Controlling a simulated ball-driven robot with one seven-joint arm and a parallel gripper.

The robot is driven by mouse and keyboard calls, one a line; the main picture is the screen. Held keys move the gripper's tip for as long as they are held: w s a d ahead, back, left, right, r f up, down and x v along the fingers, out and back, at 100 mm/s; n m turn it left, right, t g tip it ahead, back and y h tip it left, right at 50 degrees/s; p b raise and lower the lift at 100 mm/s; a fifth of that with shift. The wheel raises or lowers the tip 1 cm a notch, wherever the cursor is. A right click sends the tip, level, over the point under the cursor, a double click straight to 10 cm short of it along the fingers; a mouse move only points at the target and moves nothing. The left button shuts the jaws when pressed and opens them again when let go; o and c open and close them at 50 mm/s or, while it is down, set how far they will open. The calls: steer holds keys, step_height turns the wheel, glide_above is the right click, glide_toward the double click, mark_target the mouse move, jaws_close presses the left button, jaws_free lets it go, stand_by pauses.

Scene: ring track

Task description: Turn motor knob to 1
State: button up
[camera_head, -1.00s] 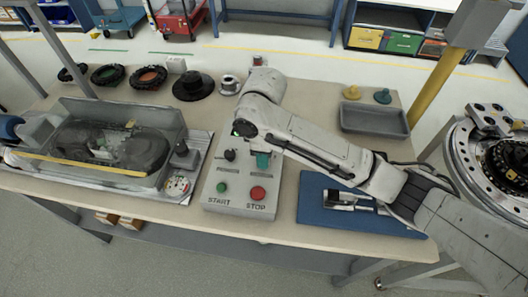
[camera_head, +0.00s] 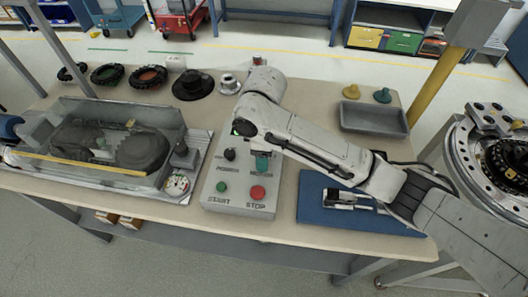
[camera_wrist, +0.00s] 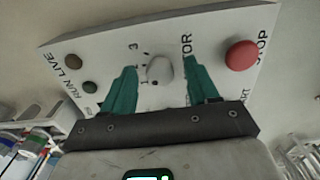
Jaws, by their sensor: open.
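The grey control box (camera_head: 240,205) stands near the front of the bench, with a red STOP button (camera_head: 258,192), a green START button (camera_head: 222,187) and a black knob (camera_head: 230,155). My gripper (camera_head: 262,161) is over the box's right half, fingers toward the panel. In the wrist view, a pale round knob (camera_wrist: 160,69) beside a partly hidden label ending in "TOR" lies between the spread teal fingers of my gripper (camera_wrist: 161,85). I see gaps on both sides; its pointer setting is unclear. The arm and gripper hide this knob in the head view.
In the wrist view, the red button (camera_wrist: 242,55) is close to the right finger.

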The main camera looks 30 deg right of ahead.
step_height(320, 180, up, 11)
steer(key=p, duration=0.1)
steer(key=shift+p, duration=0.35)
steer(key=shift+f, duration=0.1)
stand_by(0.5)
